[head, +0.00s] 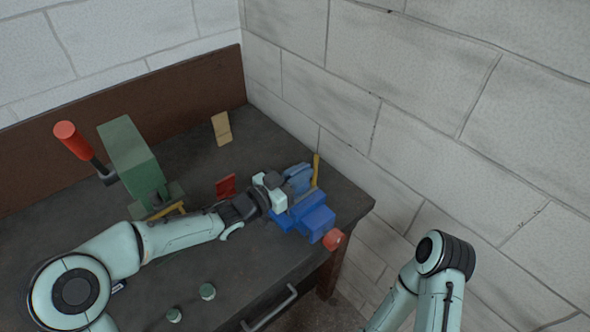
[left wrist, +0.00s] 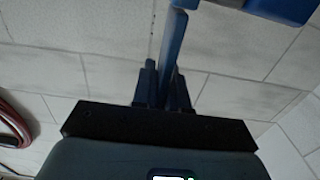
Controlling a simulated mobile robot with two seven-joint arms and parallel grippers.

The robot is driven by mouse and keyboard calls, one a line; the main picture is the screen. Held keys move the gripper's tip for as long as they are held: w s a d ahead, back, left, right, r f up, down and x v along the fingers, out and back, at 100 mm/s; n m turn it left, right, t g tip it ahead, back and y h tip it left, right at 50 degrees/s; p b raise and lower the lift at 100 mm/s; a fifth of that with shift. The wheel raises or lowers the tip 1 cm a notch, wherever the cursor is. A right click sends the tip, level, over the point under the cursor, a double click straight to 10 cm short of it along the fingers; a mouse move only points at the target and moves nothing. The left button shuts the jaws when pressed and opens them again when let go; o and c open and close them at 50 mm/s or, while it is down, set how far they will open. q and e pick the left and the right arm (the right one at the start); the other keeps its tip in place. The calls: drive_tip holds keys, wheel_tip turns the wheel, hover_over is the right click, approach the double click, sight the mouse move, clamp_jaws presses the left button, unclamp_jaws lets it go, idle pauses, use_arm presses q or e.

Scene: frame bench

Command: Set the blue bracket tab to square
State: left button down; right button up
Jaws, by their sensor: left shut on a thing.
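My left gripper (head: 279,190) is at the right end of the bench, over a group of blue parts. A blue piece (head: 298,176), which looks like the bracket, shows just beyond the fingers, above a blue vise-like block (head: 308,217). In the left wrist view a narrow upright blue tab (left wrist: 172,48) stands between the fingers of my left gripper (left wrist: 166,88), which is shut on it. The tab's lower part is hidden by the fingers, and its exact angle to the bracket cannot be told. My right gripper is out of view; only part of my right arm shows.
A green press-like machine (head: 131,156) with a red handle (head: 72,140) stands at the left. A yellow strip (head: 316,170) stands beside the blue parts, near the wall.

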use_arm(q)
drive_tip(key=shift+w+a, duration=0.2)
drive_tip(key=shift+w, duration=0.05)
drive_tip(key=shift+s+d, duration=0.2)
drive_tip(key=shift+d, duration=0.05)
drive_tip(key=c, duration=1.2)
unclamp_jaws()
drive_tip(key=shift+c, duration=0.2)
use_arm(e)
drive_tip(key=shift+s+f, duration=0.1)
use_arm(q)
drive_tip(key=b+v, duration=0.1)
drive_tip(key=v, duration=1.2)
drive_tip(key=shift+a, duration=0.2)
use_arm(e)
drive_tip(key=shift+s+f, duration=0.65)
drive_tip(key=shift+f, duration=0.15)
use_arm(q)
drive_tip(key=shift+s, duration=0.1)
